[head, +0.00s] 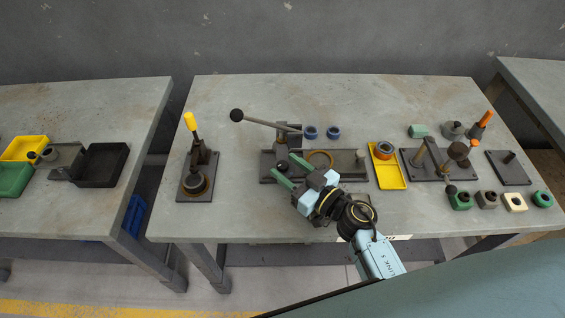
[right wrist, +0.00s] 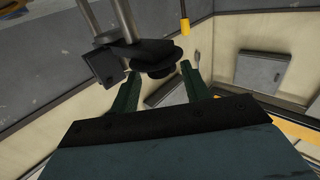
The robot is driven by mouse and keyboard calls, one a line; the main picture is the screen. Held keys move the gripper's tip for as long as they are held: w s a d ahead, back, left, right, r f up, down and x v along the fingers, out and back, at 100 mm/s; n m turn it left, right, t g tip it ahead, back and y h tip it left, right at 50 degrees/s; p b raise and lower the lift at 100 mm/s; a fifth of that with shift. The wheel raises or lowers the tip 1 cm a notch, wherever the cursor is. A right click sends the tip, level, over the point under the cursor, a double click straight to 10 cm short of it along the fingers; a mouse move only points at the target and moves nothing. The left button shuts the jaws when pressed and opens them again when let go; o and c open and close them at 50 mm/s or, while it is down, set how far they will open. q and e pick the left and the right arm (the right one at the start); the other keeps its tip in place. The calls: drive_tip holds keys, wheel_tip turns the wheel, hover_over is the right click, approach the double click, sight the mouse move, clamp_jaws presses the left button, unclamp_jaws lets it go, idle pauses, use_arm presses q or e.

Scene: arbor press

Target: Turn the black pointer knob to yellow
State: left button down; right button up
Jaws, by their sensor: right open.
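A dark round part (head: 283,167) sits at the left of the arbor press base, between the fingertips of my right gripper (head: 282,164). It may be the black pointer knob, but its pointer and any yellow mark cannot be made out. My right gripper is open, with green fingers apart. In the right wrist view, a black part with stacked discs (right wrist: 160,55) shows beyond and between the open fingertips (right wrist: 160,72). I cannot tell whether the fingers touch it. My left gripper is not in view.
The arbor press (head: 290,136) has a long lever with a black ball (head: 237,115). A yellow-handled press (head: 197,170) stands left. A yellow tray (head: 391,178), a fixture plate (head: 425,171) and several small blocks lie right. Free tabletop (head: 245,215) lies front left.

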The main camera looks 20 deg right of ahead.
drive_tip(key=shift+x, duration=1.15)
drive_tip(key=c, duration=1)
drive_tip(key=shift+o, duration=0.2)
